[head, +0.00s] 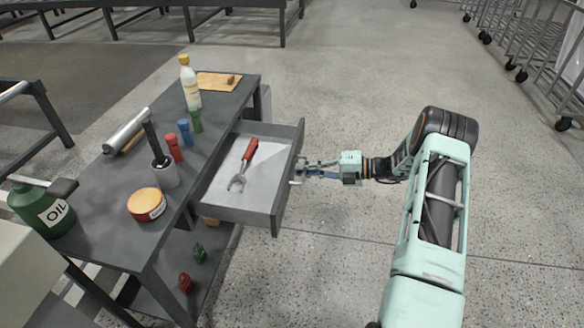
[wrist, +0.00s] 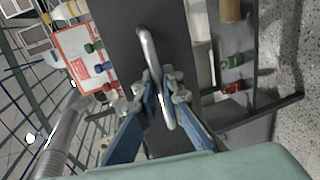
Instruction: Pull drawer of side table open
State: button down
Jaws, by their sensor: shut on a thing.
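The side table (head: 108,220) is a dark grey bench at the left of the head view. Its drawer (head: 262,214) is pulled well out to the right, with its light inside showing. A wrench with a red handle (head: 243,165) lies in the drawer. In the wrist view the drawer front (wrist: 120,45) is a dark panel with a curved metal handle (wrist: 148,50). My gripper (head: 302,170) is at the drawer front in the head view. In the wrist view my gripper (wrist: 160,92) has its blue fingers on both sides of the handle, shut on it.
On the tabletop stand a bottle (head: 190,82), a green oil can (head: 42,208), a round orange tin (head: 146,204), a grey cup (head: 166,172) and several small coloured items. A lower shelf holds red and green objects. The floor right of the drawer is clear.

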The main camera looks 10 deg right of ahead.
jog(key=shift+s+d, duration=0.15)
jog(key=shift+d, duration=0.15)
jog(key=c, duration=2.3)
grip_release()
jog(key=shift+c, duration=0.2)
jog(key=v, duration=1.2)
